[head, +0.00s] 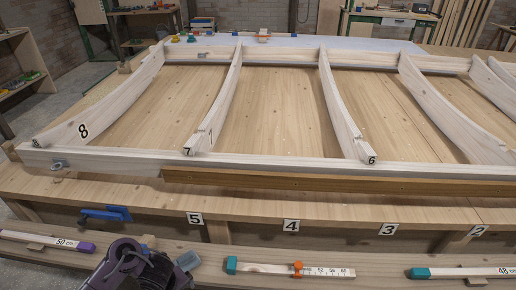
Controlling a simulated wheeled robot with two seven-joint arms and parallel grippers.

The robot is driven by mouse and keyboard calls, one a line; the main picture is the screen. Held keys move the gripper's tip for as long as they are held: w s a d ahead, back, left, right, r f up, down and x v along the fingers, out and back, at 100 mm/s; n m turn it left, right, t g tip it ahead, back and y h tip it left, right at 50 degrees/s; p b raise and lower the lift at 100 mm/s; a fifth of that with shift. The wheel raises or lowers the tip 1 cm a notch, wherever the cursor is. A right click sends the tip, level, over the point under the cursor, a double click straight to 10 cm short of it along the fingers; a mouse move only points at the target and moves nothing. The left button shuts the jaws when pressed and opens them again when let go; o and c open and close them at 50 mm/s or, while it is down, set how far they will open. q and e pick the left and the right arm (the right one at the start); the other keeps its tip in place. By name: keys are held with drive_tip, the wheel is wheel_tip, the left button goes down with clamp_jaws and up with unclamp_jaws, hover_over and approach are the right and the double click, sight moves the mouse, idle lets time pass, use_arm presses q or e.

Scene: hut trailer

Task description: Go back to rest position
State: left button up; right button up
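A dark purple and black part of mine (130,265), with a grey block at its right, shows at the bottom left. It appears to belong to my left gripper and wrist. It is in front of the lower shelf, below the bench edge and apart from the wooden frame. I cannot make out its fingers or anything held. My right gripper is out of view.
A pale wooden frame (270,163) with several curved ribs (223,100) lies on the large bench (60,187). Measuring sticks (265,267) lie on the low front shelf (345,250). A blue clamp (106,214) hangs at the bench's front left.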

use_arm(q)
drive_tip(key=s+d+f+n+h, duration=0.1)
drive_tip(key=s+d+f+n, duration=0.15)
drive_tip(key=f+n, duration=0.35)
drive_tip(key=s+d+f+n+h+p, duration=0.1)
drive_tip(key=s+f+n+h, duration=0.2)
drive_tip(key=f, duration=0.4)
drive_tip(key=s+d+f+n, duration=0.2)
drive_tip(key=s+f+n, duration=0.1)
drive_tip(key=f+n, duration=0.35)
drive_tip(key=s+a+f+n+y, duration=0.1)
drive_tip(key=s+f+n, duration=0.3)
drive_tip(key=s, duration=0.6)
drive_tip(key=s+a+f+n+y, duration=0.2)
drive_tip(key=s+a+f+n, duration=0.2)
drive_tip(key=s+f, duration=0.3)
drive_tip(key=s, duration=0.3)
drive_tip(key=shift+f+n+y+p, duration=0.15)
drive_tip(key=shift+n+y+p, duration=0.15)
drive_tip(key=shift+n, duration=0.05)
